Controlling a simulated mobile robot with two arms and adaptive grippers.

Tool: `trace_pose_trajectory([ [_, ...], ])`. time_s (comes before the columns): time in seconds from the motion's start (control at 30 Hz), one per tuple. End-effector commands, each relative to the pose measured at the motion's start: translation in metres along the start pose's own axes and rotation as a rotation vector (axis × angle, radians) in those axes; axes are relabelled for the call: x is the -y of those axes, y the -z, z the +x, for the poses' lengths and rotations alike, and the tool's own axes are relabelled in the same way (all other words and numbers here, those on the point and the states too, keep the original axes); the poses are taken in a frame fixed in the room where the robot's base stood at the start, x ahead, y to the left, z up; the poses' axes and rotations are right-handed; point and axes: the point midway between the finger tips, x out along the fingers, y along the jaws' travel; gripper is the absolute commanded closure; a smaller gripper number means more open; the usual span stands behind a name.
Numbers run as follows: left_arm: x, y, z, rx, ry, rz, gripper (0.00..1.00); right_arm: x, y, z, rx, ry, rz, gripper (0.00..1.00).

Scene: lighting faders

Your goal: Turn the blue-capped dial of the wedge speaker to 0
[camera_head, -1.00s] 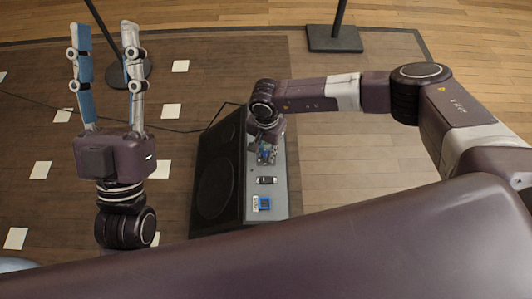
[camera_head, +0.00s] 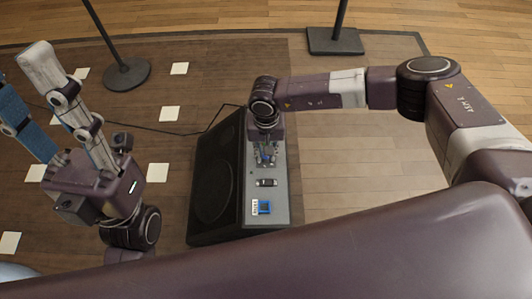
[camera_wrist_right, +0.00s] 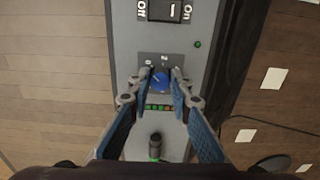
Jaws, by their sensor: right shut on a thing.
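The wedge speaker (camera_head: 212,190) stands on the floor in the middle of the head view, black with a grey control panel (camera_head: 284,212). My right gripper (camera_wrist_right: 161,76) is shut on the dial, one fingertip at each side. In the head view the right gripper (camera_head: 266,156) mostly hides the dial. My left gripper (camera_head: 22,80) is open and empty at the left, its fingers apart, away from the speaker.
A rocker switch (camera_wrist_right: 164,10) marked Off and On, a green lamp (camera_wrist_right: 197,44), a green light row (camera_wrist_right: 158,107) and a dark knob-like part (camera_wrist_right: 156,146) share the panel. A blue-framed part (camera_head: 264,207) lies nearer me. Stand bases (camera_head: 127,74) (camera_head: 334,41) are behind.

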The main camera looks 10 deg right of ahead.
Motion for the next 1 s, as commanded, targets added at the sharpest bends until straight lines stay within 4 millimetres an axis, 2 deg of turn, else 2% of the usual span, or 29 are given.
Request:
trace_pose_trajectory([
  [0.33, 0.0, 0.0, 0.0, 0.002, 0.0, 0.0, 0.6, -0.001, 0.001, -0.001, -0.002, -0.001, -0.003, 1.0],
  [0.37, 0.0, 0.0, 0.0, 0.002, 0.0, 0.0, 0.6, -0.001, 0.001, -0.001, -0.002, -0.001, -0.003, 0.78],
  [0.5, 0.0, -0.001, 0.0, 0.002, 0.0, 0.0, 0.6, 0.0, 0.001, 0.0, -0.001, 0.0, -0.002, 0.63],
  [0.83, 0.001, 0.0, 0.0, 0.001, 0.0, 0.001, 0.6, 0.0, 0.001, -0.004, -0.001, 0.0, -0.001, 0.63],
  [1.0, 0.0, 0.0, 0.0, 0.001, 0.0, 0.001, 0.6, 0.0, 0.001, -0.028, -0.003, 0.002, -0.002, 0.63],
])
